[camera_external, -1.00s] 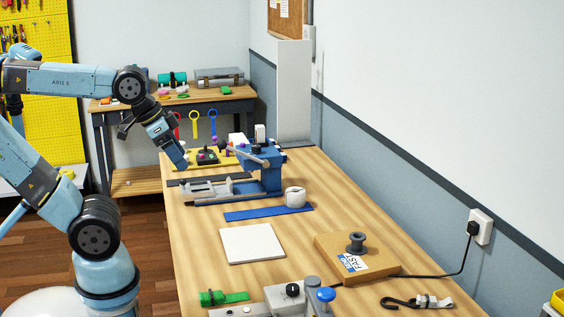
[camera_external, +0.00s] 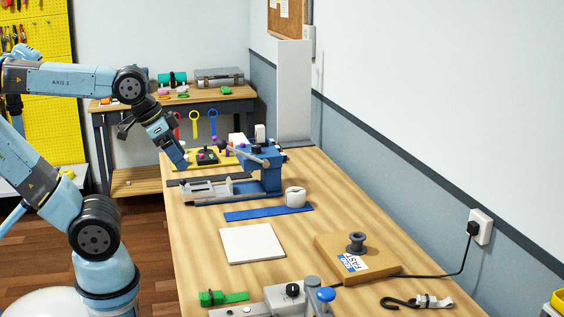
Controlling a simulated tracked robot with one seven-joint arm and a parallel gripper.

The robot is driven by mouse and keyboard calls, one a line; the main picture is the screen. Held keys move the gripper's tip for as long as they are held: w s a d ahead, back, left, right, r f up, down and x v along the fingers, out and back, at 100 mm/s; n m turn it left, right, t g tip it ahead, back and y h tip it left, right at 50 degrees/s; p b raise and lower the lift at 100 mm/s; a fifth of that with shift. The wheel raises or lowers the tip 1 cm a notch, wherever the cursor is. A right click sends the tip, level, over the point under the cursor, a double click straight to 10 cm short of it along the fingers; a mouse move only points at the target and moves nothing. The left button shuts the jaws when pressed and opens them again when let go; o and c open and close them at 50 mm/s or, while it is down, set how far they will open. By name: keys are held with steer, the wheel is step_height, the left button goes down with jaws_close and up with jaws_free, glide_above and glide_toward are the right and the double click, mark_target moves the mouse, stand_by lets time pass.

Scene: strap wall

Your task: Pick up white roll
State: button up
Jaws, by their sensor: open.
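A white roll (camera_external: 295,197) sits on the wooden workbench (camera_external: 330,235), at the right end of a flat blue strip (camera_external: 262,212). It is just right of the blue and grey clamp device. My gripper (camera_external: 182,164) is open and empty. It points down over the far left part of the bench, well left of the roll and farther back. Its fingertips are small here and partly merge with the things behind.
The blue clamp device (camera_external: 262,172) stands between my gripper and the roll. A white square plate (camera_external: 252,244) lies nearer. A cardboard box (camera_external: 330,252) with a grey spool (camera_external: 356,242) is at right. Bare bench lies around the plate.

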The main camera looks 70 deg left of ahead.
steer(key=o, duration=0.4)
steer(key=t, duration=0.7)
glide_above(291, 191)
steer(key=s, duration=1)
step_height(291, 191, down, 22)
steer(key=x, duration=0.7)
steer(key=shift+w+d+r, duration=0.1)
steer(key=shift+w+d, duration=0.05)
steer(key=shift+x, duration=2.9)
